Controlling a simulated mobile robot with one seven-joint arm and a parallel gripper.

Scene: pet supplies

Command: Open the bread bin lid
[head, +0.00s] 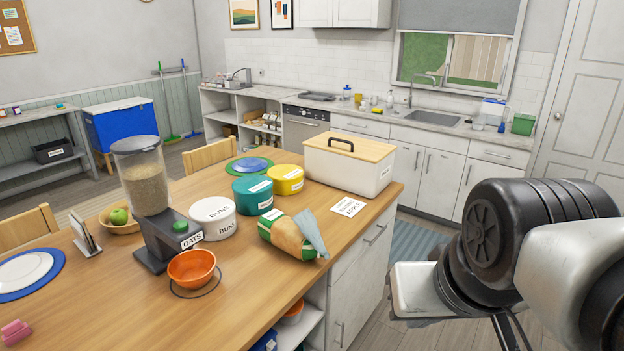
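The bread bin (345,177) is a cream-white box near the far right corner of the wooden table. Its wooden lid (372,149) lies flat on top, shut, with a dark handle (341,144) standing up from it. A label is on its right side. My arm fills the lower right of the head view, beside the table and apart from the bin. The end of my arm shows only partly at the bottom, and the gripper's fingertips cannot be made out clearly.
An oats dispenser (145,185) and orange bowl (192,268) stand further left. Floor is open right of the table.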

